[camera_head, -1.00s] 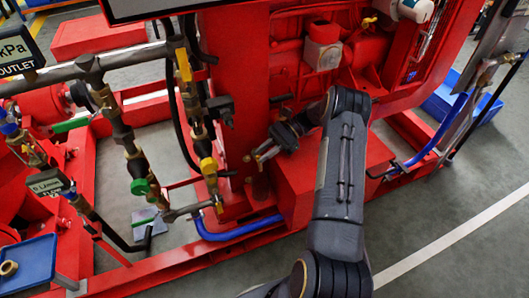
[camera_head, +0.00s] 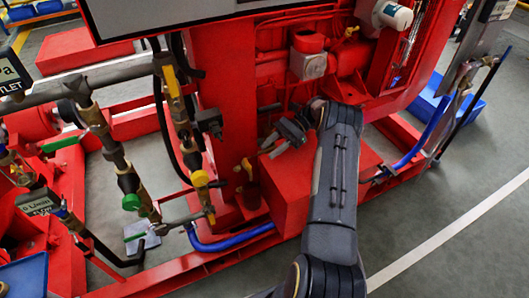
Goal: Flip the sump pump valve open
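A small brass-yellow valve handle (camera_head: 246,166) stands on a short dark red pipe (camera_head: 249,192) at the foot of the red column; I take it to be the sump pump valve, but no label shows. Its exact angle is too small to tell. My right gripper (camera_head: 271,148) is just right of and above this handle, apart from it in the picture. Its two fingertips point down and left, look parted, and hold nothing visible. My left gripper is not in view.
A red box (camera_head: 285,190) lies below my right gripper. A blue hose (camera_head: 235,240) runs along the frame. Grey floor is clear at lower right.

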